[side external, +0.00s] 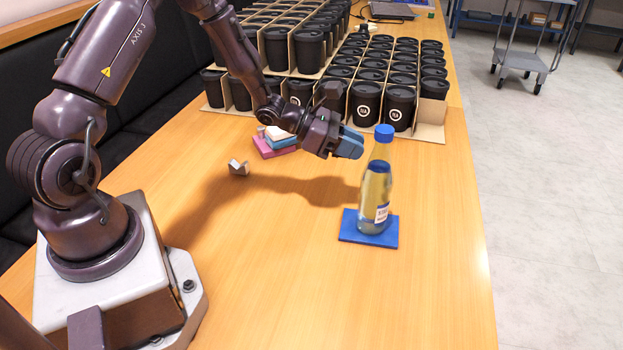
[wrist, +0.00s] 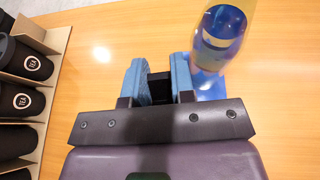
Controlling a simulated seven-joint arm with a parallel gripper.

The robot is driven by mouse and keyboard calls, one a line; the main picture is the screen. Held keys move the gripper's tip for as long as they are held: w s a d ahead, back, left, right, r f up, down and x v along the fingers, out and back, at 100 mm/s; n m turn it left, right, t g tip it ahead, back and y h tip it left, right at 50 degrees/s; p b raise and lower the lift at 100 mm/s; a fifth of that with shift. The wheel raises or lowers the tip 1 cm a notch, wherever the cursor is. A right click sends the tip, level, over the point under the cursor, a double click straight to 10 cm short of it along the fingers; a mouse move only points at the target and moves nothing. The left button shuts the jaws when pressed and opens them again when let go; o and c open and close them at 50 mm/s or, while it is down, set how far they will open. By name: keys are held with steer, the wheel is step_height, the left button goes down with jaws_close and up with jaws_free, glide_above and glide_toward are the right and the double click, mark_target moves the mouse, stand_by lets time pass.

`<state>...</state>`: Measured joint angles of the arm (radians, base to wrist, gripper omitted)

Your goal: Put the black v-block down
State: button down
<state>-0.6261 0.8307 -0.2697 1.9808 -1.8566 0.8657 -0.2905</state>
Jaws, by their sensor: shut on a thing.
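My gripper (side external: 349,143) is held above the table, behind and a little left of the bottle in the side external view. In the wrist view its two blue fingers (wrist: 158,72) are shut on the black v-block (wrist: 160,87), which shows as a dark shape between them. The fingers hide most of the v-block, so its notch cannot be made out. I cannot pick it out in the side external view. The wooden table (side external: 290,280) lies below, with a gap under the gripper.
A blue-capped bottle (side external: 374,190) stands on a blue mat (side external: 349,232), close to the gripper. A small silvery v-shaped block (side external: 238,168) and a stack of coloured pads (side external: 274,148) lie left. Cardboard crates of black cups (side external: 397,107) fill the back. The table's front is clear.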

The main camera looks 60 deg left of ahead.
steer(key=s+a+f+n+y, duration=0.1)
steer(key=s+a+f, duration=0.15)
steer(key=a, duration=0.25)
steer(key=m+g+h, duration=0.1)
steer(key=m+h, duration=0.1)
glide_above(278, 212)
step_height(278, 212, down, 6)
steer(key=shift+s, duration=0.1)
steer(key=shift+a+f, duration=0.1)
steer(key=shift+f, duration=2)
steer(key=shift+f, duration=0.15)
steer(key=c, duration=1)
jaws_free()
steer(key=shift+o, duration=0.2)
